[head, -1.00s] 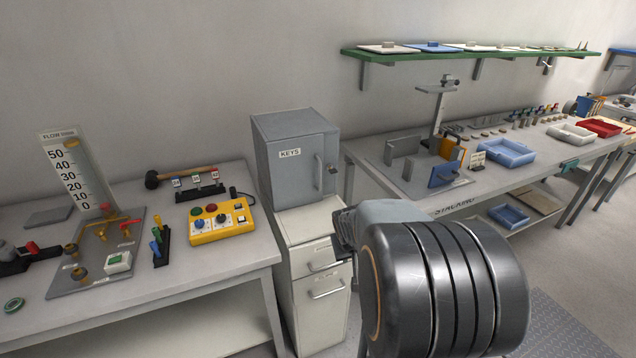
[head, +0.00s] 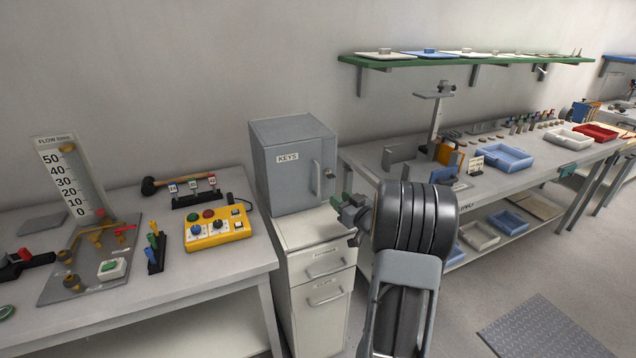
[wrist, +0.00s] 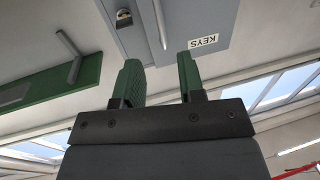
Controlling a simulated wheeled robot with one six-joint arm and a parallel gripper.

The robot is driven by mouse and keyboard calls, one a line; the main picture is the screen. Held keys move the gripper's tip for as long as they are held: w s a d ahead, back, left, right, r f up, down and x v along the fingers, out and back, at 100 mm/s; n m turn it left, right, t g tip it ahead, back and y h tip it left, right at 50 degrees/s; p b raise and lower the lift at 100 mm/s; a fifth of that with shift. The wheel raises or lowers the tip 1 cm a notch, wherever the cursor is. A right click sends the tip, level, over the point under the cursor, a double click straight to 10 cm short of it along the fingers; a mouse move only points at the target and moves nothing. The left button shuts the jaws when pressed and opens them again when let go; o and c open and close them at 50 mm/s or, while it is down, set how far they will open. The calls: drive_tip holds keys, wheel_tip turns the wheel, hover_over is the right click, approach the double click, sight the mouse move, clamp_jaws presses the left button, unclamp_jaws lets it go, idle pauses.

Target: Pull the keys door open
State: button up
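The grey keys cabinet (head: 295,165) stands on a white drawer unit, its door shut. The door carries a KEYS label (head: 288,157), a vertical bar handle (head: 317,176) near its right edge and a small lock (head: 329,173). My gripper (head: 345,205) is just in front of and below the handle at the cabinet's right. In the wrist view, its two green fingers (wrist: 160,68) are apart with nothing between them. The door handle (wrist: 160,24) lies beyond the fingertips, roughly in line with the gap. The label (wrist: 203,41) shows upside down there.
The white drawer unit (head: 318,262) with two handles stands below the cabinet. A left bench (head: 115,318) holds a yellow control box (head: 217,230) and a hammer. A right bench (head: 490,187) holds trays and blocks, under a green shelf (head: 470,60).

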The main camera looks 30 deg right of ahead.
sight(318, 193)
drive_tip(key=w, duration=0.4)
drive_tip(key=w+p, duration=0.1)
drive_tip(key=w, duration=0.7)
drive_tip(key=shift+w+a+p, duration=0.25)
drive_tip(key=shift+a+p, duration=0.05)
drive_tip(key=shift+a, duration=0.05)
clamp_jaws()
